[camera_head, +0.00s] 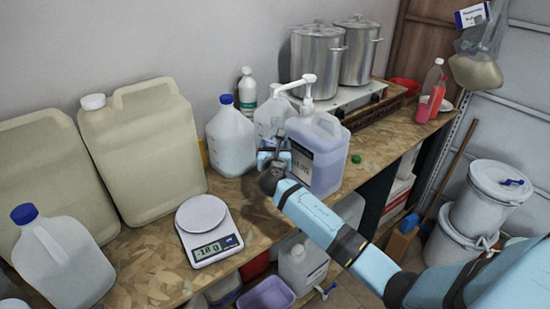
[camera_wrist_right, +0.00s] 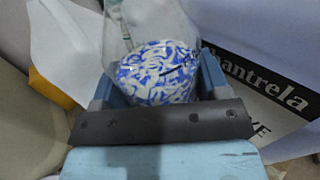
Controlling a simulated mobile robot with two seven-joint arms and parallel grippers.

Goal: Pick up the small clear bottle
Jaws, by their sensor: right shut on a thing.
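My right gripper (camera_head: 273,158) is at the back of the wooden counter, just left of a big jug of bluish liquid. In the right wrist view its fingers (camera_wrist_right: 158,90) are shut on the small clear bottle (camera_wrist_right: 158,75), which shows a blue-and-white patterned part with clear material above it. In the head view the bottle is mostly hidden by the gripper, so I cannot tell whether it touches the counter. My left gripper is not in view.
The pump jug (camera_head: 322,155) stands close right of my gripper; its black label (camera_wrist_right: 270,75) fills the wrist view's right. A blue-capped jug (camera_head: 231,140) stands to the left. A digital scale (camera_head: 205,225) sits at the front edge. Two steel pots (camera_head: 317,60) stand behind.

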